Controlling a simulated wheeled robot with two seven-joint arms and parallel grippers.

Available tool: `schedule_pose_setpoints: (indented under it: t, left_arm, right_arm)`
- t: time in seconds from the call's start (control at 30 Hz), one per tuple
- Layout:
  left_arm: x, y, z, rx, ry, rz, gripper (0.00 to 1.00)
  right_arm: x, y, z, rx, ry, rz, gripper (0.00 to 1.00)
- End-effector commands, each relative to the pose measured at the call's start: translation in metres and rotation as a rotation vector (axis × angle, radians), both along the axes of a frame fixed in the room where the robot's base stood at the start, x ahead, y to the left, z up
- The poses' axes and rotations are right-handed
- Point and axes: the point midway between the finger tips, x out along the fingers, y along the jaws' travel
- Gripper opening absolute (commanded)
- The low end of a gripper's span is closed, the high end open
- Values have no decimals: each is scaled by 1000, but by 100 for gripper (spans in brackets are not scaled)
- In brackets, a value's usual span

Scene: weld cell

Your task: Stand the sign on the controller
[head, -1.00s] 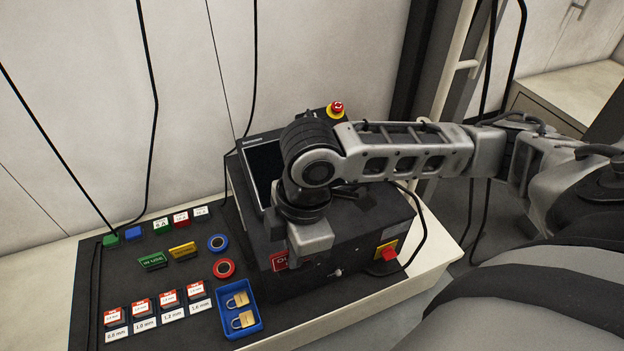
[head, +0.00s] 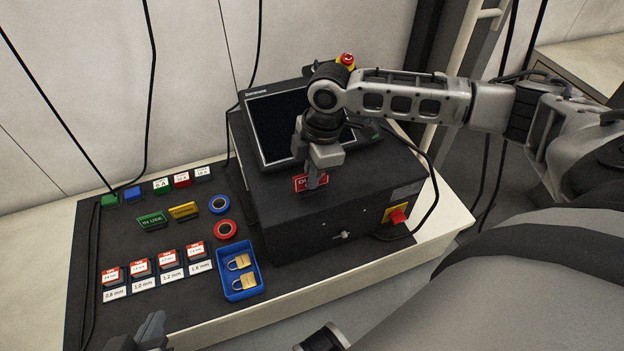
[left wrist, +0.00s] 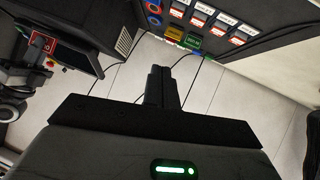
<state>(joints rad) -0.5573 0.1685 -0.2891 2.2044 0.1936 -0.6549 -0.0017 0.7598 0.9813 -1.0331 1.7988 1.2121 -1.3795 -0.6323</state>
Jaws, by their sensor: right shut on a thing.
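The red sign with white letters (head: 301,184) is held upright in my right gripper (head: 317,178), whose fingers cover part of it. It shows in front of the screen, at the front top edge of the controller (head: 290,226), a black box with a tilted screen (head: 283,125). I cannot tell whether the sign touches the controller. My left gripper (head: 152,334) shows partly at the bottom left edge of the head view, away from the controller. In the left wrist view its fingers (left wrist: 161,84) are together with nothing between them.
Left of the controller, the black mat holds a green sign (head: 152,221), a yellow sign (head: 183,210), blue tape (head: 219,204), red tape (head: 225,229), several red-labelled boxes and a blue tray (head: 258,288) with padlocks. An emergency stop (head: 347,60) stands behind.

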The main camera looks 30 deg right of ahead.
Motion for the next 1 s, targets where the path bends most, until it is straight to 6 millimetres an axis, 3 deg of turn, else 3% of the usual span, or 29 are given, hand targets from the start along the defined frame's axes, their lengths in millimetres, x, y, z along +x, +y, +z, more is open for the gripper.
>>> schedule_pose_setpoints:
  t: [0.03, 0.1, 0.23, 0.47, 0.57, 0.87, 1.0]
  left_arm:
    - [1, -2, -4, -9, -19, 0, 0]
    - [1, -5, 3, -23, -48, -5, 0]
    - [-2, -7, 14, -33, -72, -15, 0]
    - [-4, -6, 13, -25, -64, -18, 0]
    - [-4, -5, 10, -22, -60, -16, 0]
    - [-2, -4, 8, -22, -57, -12, 0]
    - [-2, -4, 14, -20, -54, -12, 0]
  right_arm:
    - [-1, 1, -14, 0, 2, 1, 0]
    - [-1, 1, -23, -1, 2, 1, 0]
    - [-1, 1, -23, 0, 0, 2, 0]
    - [-1, 1, -24, 0, 2, 1, 0]
    - [-1, 1, -25, 0, 1, 1, 28]
    - [-1, 1, -24, 0, 1, 1, 28]
    - [-1, -1, -9, 0, 0, 0, 28]
